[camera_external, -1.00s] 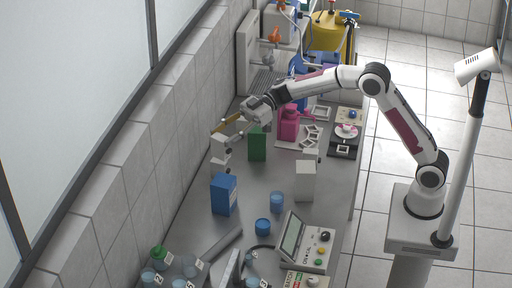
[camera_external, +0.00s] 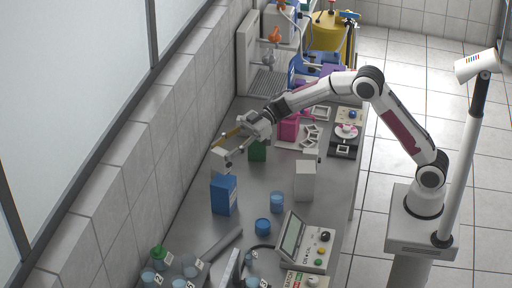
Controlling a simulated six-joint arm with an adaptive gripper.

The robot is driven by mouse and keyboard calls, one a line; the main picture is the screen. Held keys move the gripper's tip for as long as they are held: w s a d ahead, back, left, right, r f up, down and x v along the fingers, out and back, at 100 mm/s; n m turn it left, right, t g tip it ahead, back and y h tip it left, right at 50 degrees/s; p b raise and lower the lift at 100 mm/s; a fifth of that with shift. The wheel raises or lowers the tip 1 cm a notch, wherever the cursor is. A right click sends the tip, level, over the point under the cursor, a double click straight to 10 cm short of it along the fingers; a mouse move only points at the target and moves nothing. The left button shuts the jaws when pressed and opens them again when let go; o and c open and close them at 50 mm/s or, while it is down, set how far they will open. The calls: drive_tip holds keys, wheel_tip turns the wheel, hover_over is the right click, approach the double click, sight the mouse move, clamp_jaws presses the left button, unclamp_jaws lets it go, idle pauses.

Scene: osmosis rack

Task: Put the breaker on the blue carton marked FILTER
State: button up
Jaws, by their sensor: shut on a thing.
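My gripper (camera_external: 226,150) reaches left over the bench from the arm and is shut on a small pale block, which looks like the breaker (camera_external: 220,160). The breaker is just behind and above the blue carton (camera_external: 223,195), seemingly apart from it. The blue carton stands upright on the bench, and its marking is too small to read. The gripper's fingers partly cover the breaker, and its lower edge is hard to make out.
A green carton (camera_external: 257,151) stands just right of the gripper, partly hidden by it. A pale carton (camera_external: 305,182), blue cups (camera_external: 277,202) and a control box (camera_external: 305,243) stand to the right. The tiled wall (camera_external: 140,165) runs close on the left.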

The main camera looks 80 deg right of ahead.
drive_tip(key=shift+f, duration=0.25)
drive_tip(key=shift+f, duration=1.8)
drive_tip(key=shift+f, duration=0.15)
drive_tip(key=o, duration=1.2)
drive_tip(key=v, duration=1.2)
drive_tip(key=shift+r, duration=0.2)
